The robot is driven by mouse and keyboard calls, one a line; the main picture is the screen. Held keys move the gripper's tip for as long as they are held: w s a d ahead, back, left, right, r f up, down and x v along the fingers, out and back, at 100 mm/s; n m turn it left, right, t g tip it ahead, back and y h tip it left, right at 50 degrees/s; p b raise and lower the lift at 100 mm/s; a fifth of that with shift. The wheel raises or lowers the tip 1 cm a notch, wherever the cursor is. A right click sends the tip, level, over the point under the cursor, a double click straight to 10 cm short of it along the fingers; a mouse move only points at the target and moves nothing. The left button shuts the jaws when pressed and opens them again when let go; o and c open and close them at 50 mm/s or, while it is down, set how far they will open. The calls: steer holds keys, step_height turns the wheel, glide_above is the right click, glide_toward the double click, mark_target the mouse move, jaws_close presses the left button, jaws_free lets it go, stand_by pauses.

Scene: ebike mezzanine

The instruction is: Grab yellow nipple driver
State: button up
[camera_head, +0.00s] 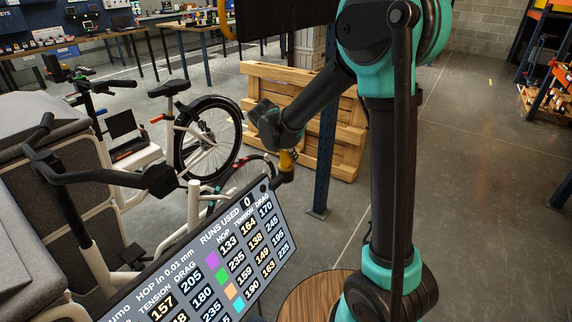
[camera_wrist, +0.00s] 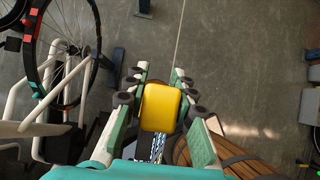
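The yellow nipple driver (camera_wrist: 160,107) shows as a rounded yellow block between the two fingers of my gripper (camera_wrist: 161,88) in the wrist view. The fingers lie against its left and right sides, and the floor shows far below. In the head view my gripper (camera_head: 286,170) hangs at the end of the arm, just beyond the top corner of the display board. A small patch of the yellow driver (camera_head: 286,159) shows there, and the rest of it is hidden.
A tilted display board (camera_head: 215,262) with numbers stands in front. A round wooden top (camera_head: 312,298) is near the arm's base. Floor at right is open.

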jaws_close()
steer(key=shift+r, duration=0.1)
step_height(320, 180, up, 20)
stand_by(0.6)
stand_by(0.8)
